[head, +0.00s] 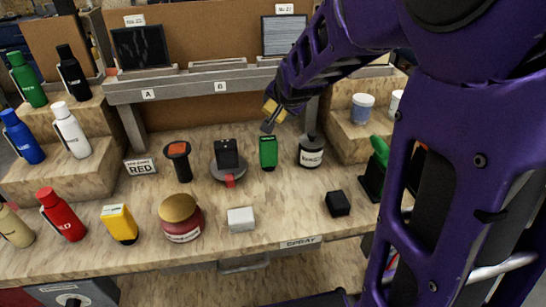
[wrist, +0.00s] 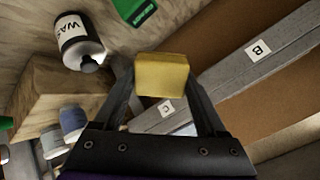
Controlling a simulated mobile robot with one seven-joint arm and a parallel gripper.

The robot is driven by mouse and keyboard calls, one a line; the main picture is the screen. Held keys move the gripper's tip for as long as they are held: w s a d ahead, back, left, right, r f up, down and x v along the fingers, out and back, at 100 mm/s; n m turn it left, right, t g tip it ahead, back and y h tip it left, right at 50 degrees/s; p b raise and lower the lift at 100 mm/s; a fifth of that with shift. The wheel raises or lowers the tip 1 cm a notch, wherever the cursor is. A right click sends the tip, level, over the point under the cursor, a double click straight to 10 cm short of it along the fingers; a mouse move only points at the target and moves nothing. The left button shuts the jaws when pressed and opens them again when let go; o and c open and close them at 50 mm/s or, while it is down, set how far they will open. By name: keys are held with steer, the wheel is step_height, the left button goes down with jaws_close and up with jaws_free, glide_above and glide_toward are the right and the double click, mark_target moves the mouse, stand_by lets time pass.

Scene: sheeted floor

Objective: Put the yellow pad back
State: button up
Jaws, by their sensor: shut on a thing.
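My gripper (wrist: 160,82) is shut on the yellow pad (wrist: 162,75), a small yellow block held between the fingertips in the wrist view. In the head view my gripper (head: 270,117) hangs above the back of the bench, in front of the grey shelf rail, with a bit of yellow showing at it. The pad is clear of the bench top, and the fingers and arm partly hide it in the head view. The grey rail (head: 184,90) carries labels A and B in the head view; B and C show on it in the wrist view (wrist: 225,80).
Below my gripper stand a green box (head: 268,152), a white-labelled bottle (head: 311,151) and a black block on a round base (head: 227,155). A wooden step with small jars (head: 362,108) is at right. Several bottles line the left steps. Bare bench lies around the white block (head: 241,219).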

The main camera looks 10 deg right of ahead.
steer(key=s+f+g+p, duration=0.4)
steer(key=s+f+g, duration=0.15)
steer(key=s, duration=0.25)
steer(key=g+p, duration=0.2)
steer(key=g, duration=0.2)
glide_above(291, 215)
step_height(291, 215, down, 7)
steer(key=shift+f, duration=0.1)
steer(key=shift+f+b, duration=0.45)
steer(key=shift+f, duration=1.7)
steer(key=shift+f, duration=0.2)
steer(key=o, duration=1.1)
steer(key=shift+r, duration=0.1)
